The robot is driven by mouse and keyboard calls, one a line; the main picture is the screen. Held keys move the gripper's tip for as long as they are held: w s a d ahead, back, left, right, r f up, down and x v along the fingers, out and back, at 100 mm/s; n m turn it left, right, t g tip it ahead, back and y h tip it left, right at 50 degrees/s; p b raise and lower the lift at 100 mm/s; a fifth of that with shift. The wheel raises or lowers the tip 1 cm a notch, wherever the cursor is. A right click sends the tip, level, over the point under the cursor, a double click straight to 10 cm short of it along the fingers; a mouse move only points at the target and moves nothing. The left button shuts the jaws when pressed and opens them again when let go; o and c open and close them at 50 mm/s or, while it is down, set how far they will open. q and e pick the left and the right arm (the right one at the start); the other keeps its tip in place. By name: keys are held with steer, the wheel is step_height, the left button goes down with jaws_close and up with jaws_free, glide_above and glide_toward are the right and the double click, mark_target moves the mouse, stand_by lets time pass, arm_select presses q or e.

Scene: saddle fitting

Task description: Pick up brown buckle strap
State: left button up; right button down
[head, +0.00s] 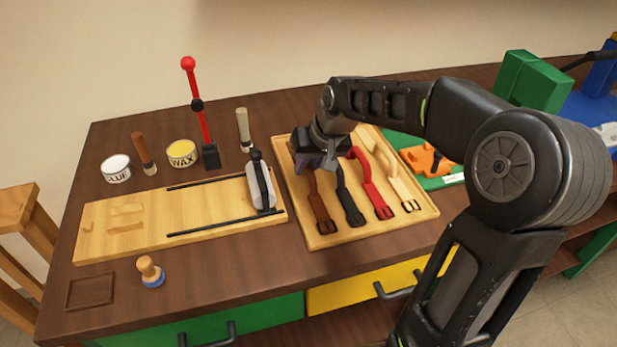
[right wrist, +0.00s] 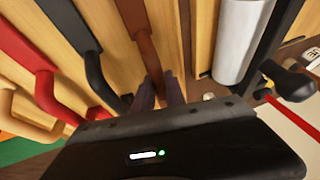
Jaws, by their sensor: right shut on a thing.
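The brown buckle strap (head: 319,206) lies in the wooden tray (head: 418,222), leftmost of the straps, with its dark buckle toward the front. My right gripper (right wrist: 160,92) is over the strap's far end, and its fingers are shut on the brown strap (right wrist: 142,35) in the right wrist view. The gripper body hides the far end of the strap in the head view. I cannot tell any lift off the tray. My left gripper is not in view.
Black (head: 349,203), red (head: 373,190) and tan (head: 400,185) straps lie to the right in the tray. A wooden board (head: 140,220) with a grey roller-like part (head: 261,187) is to the left. A red-knobbed lever (head: 197,105) stands behind. Bare tabletop shows at the front.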

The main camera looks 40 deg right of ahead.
step_height(320, 180, up, 10)
steer(key=shift+r, duration=0.1)
stand_by(0.4)
stand_by(0.5)
